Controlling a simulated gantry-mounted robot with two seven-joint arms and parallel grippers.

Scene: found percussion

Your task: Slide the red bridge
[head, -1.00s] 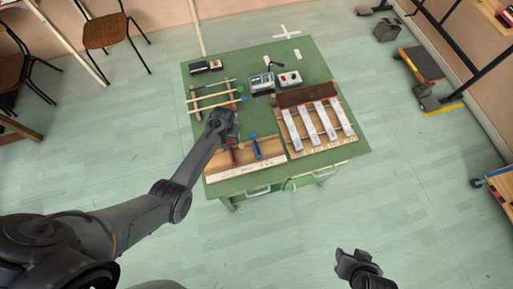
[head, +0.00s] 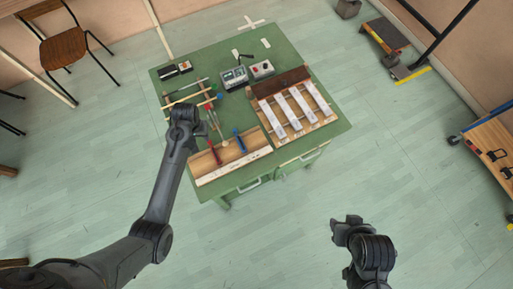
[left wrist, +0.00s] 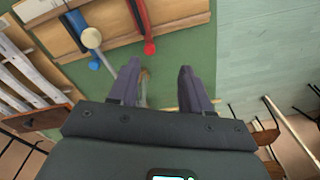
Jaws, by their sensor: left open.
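The red bridge (head: 215,153) is a narrow red piece on the wooden board at the table's front left. It also shows in the left wrist view (left wrist: 142,25), at the top, lying across the board. A similar blue piece (head: 239,141) lies to its right. My left gripper (head: 184,110) is over the table's left side, behind and left of the red bridge and apart from it. In the left wrist view its two fingers (left wrist: 157,75) are spread with nothing held between them. My right gripper (head: 345,226) hangs over the floor, away from the table; its jaws are unclear.
White bars (head: 292,108) on a wooden frame stand at the right. Sticks (head: 190,97) lie behind my left gripper; small boxes (head: 234,78) sit farther back.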

